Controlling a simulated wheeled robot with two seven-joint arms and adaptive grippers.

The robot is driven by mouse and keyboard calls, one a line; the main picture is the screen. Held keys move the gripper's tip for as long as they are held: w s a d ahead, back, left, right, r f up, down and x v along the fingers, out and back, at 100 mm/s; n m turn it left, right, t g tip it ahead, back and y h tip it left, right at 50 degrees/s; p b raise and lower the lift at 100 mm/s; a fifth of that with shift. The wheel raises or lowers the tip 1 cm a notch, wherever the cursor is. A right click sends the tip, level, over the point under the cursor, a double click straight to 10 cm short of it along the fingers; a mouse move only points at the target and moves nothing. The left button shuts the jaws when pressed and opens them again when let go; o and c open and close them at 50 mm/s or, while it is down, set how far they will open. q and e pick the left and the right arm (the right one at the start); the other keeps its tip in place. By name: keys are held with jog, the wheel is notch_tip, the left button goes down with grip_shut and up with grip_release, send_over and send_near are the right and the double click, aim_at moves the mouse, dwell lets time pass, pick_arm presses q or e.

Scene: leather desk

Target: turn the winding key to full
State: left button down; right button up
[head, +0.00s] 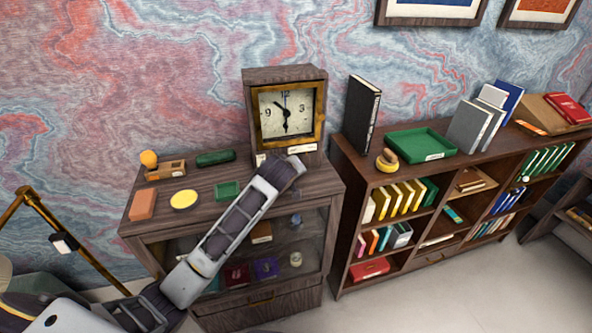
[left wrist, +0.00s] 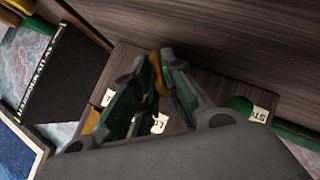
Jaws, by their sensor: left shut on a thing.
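The wooden clock (head: 288,108) with a brass-framed dial stands on top of the cabinet. My left arm reaches up to its base, and my left gripper (head: 292,164) is at the front of that base. In the left wrist view the gripper (left wrist: 155,84) has its fingertips closed around a small brass-yellow piece, which looks like the winding key (left wrist: 158,68). The key's shape and turn angle are mostly covered by the fingers, and in the head view the gripper hides it. A green knob (left wrist: 240,104) sits beside a partly read label "STO" (left wrist: 260,114). My right gripper is not in view.
The cabinet top also holds a yellow disc (head: 184,199), a green tray (head: 228,190), an orange block (head: 142,205) and a dark green case (head: 215,158). A tall black book (head: 361,114) stands on the bookcase close right of the clock.

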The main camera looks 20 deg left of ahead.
pick_arm(q)
jog(key=shift+f, duration=0.1)
dwell(0.3)
jog(key=c, duration=1.8)
grip_release()
jog(key=shift+o, duration=0.2)
jog(key=shift+s, duration=0.1)
jog(key=shift+v, duration=0.85)
jog(key=v, duration=1)
jog(key=shift+d+r, duration=0.15)
jog(key=shift+r, duration=0.1)
jog(key=shift+o, duration=0.2)
